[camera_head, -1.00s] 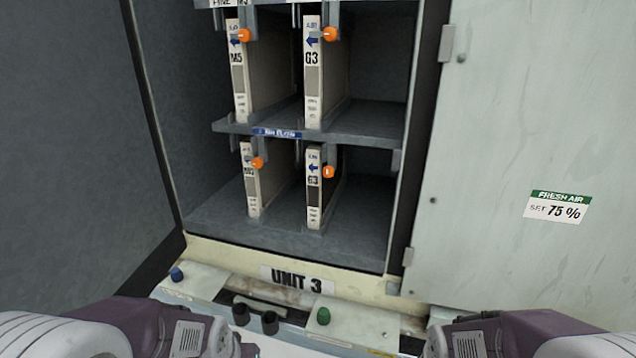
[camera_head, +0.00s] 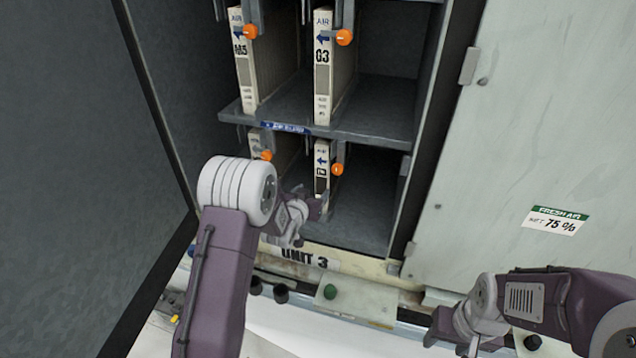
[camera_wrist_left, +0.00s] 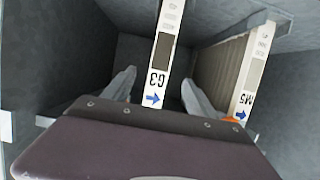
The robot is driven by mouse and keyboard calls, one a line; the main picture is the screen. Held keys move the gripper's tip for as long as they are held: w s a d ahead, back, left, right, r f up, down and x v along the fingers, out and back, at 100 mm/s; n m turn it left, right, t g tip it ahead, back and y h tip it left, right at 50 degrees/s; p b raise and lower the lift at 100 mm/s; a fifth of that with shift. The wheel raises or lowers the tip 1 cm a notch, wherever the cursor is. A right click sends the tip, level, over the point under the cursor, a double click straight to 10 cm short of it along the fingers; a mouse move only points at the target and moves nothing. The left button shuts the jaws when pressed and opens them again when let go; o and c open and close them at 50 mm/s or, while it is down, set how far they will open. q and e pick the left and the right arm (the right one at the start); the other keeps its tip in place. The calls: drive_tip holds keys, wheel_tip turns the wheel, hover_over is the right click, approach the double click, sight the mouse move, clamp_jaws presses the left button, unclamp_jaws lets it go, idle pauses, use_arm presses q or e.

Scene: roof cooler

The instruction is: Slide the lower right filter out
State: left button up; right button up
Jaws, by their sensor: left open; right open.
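The lower right filter (camera_head: 321,165) is a thin upright panel with a pale front edge, a blue arrow and a G3 label. It stands on the lower shelf, its lower part hidden by my left gripper. An orange knob (camera_head: 337,169) sits at its upper right. My left gripper (camera_head: 314,207) is open in front of the filter. In the left wrist view, the fingers (camera_wrist_left: 158,92) are apart on either side of the filter's front edge (camera_wrist_left: 166,50); contact is not clear. My right gripper (camera_head: 468,343) is low at the right, away from the cabinet, partly cut off.
The lower left M5 filter (camera_wrist_left: 255,65) stands beside it; my left arm partly hides it in the head view. Two filters (camera_head: 323,65) stand above the middle shelf (camera_head: 370,125). The open door (camera_head: 545,120) bounds the right. The compartment right of the filter is empty.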

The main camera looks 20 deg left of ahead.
sight(321, 182)
use_arm(q)
drive_tip(key=x, duration=0.3)
drive_tip(key=b+x, duration=0.1)
drive_tip(key=x, duration=0.5)
drive_tip(key=shift+w+f, duration=0.15)
drive_tip(key=shift+f, duration=0.25)
drive_tip(key=b+x, duration=0.4)
drive_tip(key=x, duration=0.2)
drive_tip(key=shift+w, duration=0.25)
drive_tip(key=shift+w+r, duration=0.1)
use_arm(e)
drive_tip(key=f, duration=0.4)
drive_tip(key=w+f, duration=0.1)
drive_tip(key=shift+a+f, duration=0.1)
drive_tip(key=shift+f, duration=0.3)
